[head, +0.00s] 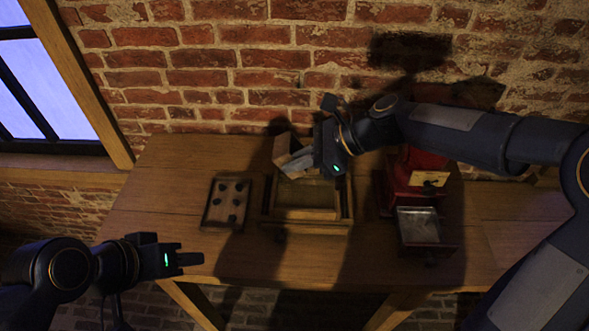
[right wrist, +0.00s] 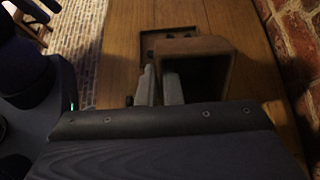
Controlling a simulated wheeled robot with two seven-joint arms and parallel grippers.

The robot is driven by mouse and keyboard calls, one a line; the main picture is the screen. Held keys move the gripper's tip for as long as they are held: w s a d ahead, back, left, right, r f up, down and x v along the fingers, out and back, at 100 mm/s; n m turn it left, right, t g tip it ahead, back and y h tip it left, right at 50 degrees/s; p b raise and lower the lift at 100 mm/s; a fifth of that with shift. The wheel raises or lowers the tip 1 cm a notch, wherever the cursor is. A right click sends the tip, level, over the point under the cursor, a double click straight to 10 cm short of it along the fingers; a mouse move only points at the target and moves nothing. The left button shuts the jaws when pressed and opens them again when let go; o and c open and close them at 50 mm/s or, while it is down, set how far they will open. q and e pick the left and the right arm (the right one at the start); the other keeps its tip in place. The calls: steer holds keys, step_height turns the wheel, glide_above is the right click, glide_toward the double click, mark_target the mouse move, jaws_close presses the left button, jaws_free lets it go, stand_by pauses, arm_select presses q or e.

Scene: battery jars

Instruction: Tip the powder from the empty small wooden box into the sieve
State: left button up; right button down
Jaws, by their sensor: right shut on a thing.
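A small wooden box (head: 284,149) is in my right gripper (head: 297,163), tilted, above the back of a wide wooden frame in the head view. The gripper is shut on its wall; in the right wrist view the box (right wrist: 205,48) stands beside the fingers (right wrist: 160,88), its open side dark. I cannot see whether powder is in it. The wide wooden frame (head: 306,214), seemingly the sieve, lies on the table, partly hidden by the gripper and shadow. My left gripper (head: 190,259) is off the table's front left; its finger gap is unclear.
A wooden tray with several dark round spots (head: 217,215) lies left of the frame. A red machine (head: 402,180) stands to the right, with an open metal-lined drawer (head: 418,226) in front. A brick wall (head: 230,60) closes the back. The table's left end (head: 150,205) is clear.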

steer(key=shift+d+f+y+b, duration=0.3)
steer(key=shift+y+b, duration=0.7)
steer(key=shift+b, duration=1.9)
steer(key=shift+d+f+y+b, duration=0.15)
steer(key=shift+y+b, duration=0.45)
steer(key=shift+b, duration=0.65)
steer(key=y+b, duration=0.2)
steer(key=b, duration=0.1)
steer(key=d+y+b, duration=0.1)
steer(key=y+b, duration=0.1)
steer(key=b, duration=0.2)
steer(key=shift+d+f, duration=0.15)
steer(key=shift+d+r+y+b, duration=0.25)
steer(key=shift+y+b, duration=0.65)
steer(key=shift+b, duration=0.25)
